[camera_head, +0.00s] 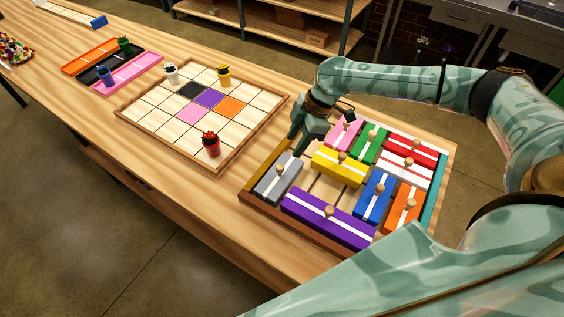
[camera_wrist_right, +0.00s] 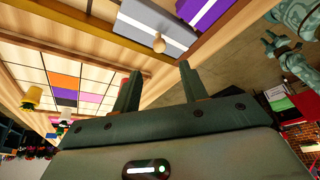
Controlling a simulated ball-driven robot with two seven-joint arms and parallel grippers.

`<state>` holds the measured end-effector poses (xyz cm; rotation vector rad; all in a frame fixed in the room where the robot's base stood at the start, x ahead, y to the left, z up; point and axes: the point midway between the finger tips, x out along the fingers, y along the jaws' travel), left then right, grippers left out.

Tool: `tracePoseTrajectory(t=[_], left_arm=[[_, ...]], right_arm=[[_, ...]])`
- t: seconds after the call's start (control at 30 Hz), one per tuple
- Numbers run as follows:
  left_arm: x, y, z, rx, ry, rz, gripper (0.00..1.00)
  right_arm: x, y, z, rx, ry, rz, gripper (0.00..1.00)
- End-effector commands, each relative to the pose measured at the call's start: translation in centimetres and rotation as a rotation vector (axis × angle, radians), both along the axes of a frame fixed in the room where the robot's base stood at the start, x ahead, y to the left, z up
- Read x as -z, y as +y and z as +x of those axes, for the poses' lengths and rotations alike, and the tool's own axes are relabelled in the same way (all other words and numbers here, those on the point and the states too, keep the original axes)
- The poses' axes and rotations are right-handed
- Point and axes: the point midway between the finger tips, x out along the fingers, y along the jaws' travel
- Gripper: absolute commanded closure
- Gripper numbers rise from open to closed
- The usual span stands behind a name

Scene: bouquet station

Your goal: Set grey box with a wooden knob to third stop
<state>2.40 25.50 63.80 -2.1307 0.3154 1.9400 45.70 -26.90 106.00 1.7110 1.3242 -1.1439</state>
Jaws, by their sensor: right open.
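The grey box (camera_head: 270,188) has a white stripe and a round wooden knob (camera_head: 281,170). It lies in the framed tray (camera_head: 285,223) at its left side, beside the yellow edge strip. In the right wrist view the grey box (camera_wrist_right: 135,27) and its knob (camera_wrist_right: 159,42) show beyond the fingertips. My right gripper (camera_head: 304,146) is above the tray's far left part, behind the grey box and apart from it. Its two fingers (camera_wrist_right: 158,72) are spread with nothing between them. I see no marks for the stops. My left gripper is not seen in the head view.
A purple box (camera_head: 325,220) lies right in front of the grey one, and a yellow box (camera_head: 338,168) lies to its right. Bare tray floor (camera_head: 325,188) shows between them. Pink, green, red, white, blue and orange boxes fill the right side. A grid board (camera_head: 150,118) with small pots stands left.

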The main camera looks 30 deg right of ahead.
Motion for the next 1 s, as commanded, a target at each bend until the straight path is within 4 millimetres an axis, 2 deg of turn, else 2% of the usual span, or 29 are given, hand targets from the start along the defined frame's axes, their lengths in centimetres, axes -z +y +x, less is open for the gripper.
tracePoseTrajectory(t=[0.03, 0.2, 0.4, 0.57, 0.83, 0.9, 1.0], left_arm=[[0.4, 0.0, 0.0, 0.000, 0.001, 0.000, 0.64], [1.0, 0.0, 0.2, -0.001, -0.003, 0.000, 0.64], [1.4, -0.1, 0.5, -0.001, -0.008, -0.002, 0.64], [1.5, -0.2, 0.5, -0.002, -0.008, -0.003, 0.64], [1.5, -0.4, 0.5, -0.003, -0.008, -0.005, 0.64], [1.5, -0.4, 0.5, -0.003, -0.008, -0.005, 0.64], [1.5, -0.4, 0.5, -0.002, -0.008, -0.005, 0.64]], right_arm=[[1.5, 0.6, 0.1, -0.001, 0.003, 0.001, 0.57], [5.3, 2.1, 0.5, 0.000, 0.002, 0.000, 0.57], [8.2, 3.2, 0.8, 0.001, 0.001, 0.000, 0.57], [9.2, 3.6, 0.9, 0.001, 0.000, -0.001, 0.57], [9.2, 3.7, 1.0, 0.001, -0.001, 0.000, 0.57], [9.2, 3.6, 1.0, 0.001, -0.001, 0.000, 0.76], [9.2, 3.7, 1.0, 0.001, -0.001, 0.000, 1.00]])
